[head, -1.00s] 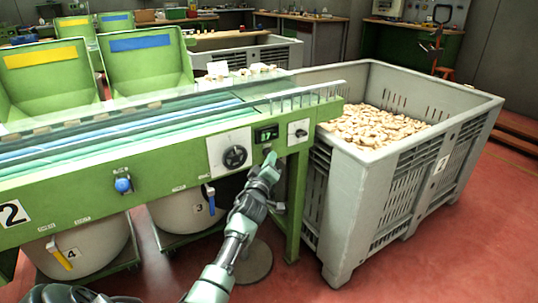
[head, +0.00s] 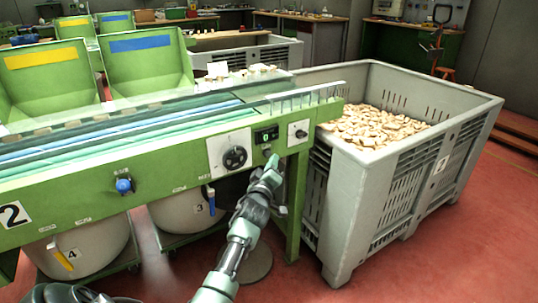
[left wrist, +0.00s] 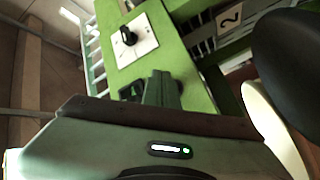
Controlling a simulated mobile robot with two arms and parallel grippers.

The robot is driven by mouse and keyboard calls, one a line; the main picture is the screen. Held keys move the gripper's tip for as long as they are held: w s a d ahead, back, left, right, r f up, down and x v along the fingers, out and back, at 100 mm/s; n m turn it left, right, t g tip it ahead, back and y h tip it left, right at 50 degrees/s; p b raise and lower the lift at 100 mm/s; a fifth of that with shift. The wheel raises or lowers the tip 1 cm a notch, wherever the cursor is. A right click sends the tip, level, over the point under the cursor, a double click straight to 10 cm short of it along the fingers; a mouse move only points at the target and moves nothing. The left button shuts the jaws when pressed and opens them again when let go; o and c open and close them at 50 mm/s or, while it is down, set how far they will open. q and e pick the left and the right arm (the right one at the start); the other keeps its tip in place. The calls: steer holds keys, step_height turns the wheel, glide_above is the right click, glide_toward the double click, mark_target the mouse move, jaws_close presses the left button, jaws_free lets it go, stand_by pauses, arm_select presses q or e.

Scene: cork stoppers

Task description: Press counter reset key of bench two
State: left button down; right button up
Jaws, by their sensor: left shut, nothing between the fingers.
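A small grey key (head: 267,151) sits under the display. My left gripper (head: 271,164) is shut and empty, its tip just below the key; they look slightly apart, though contact is hard to tell. My right gripper is not in view.
A dial (head: 235,157) is left of the counter, and a small switch plate (head: 298,131) is right. A blue knob (head: 123,185) is farther left. A grey crate of corks (head: 345,175) stands close right of the bench. Red floor is free in front.

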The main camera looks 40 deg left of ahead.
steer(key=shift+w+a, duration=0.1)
